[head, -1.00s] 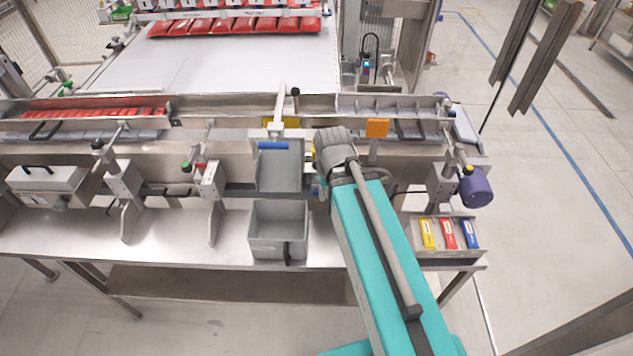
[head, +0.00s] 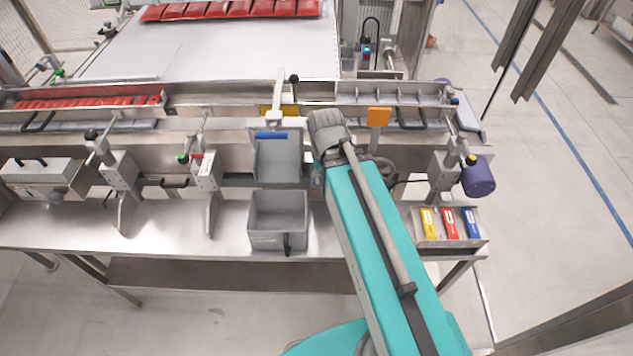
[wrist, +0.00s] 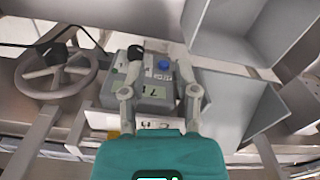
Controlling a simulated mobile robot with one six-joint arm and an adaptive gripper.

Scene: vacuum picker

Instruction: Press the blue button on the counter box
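The grey counter box (wrist: 152,92) is in the middle of the wrist view, with a small display on its face. Its blue button (wrist: 164,65) shows near the far edge of the box, with a dark round part beside it to the left. My gripper (wrist: 158,78) is open, one finger on each side of the box face, with nothing between the fingers but the view of the box and button. I cannot tell whether a fingertip touches the box. In the head view my arm covers the gripper, and I cannot make out the box.
A handwheel (wrist: 57,76) is left of the box in the wrist view. Grey bins (head: 278,222) stand left of my arm in the head view. An orange plate (head: 379,117) rises to its right. A tray (head: 452,243) with yellow, red and blue packs lies at the table's right end.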

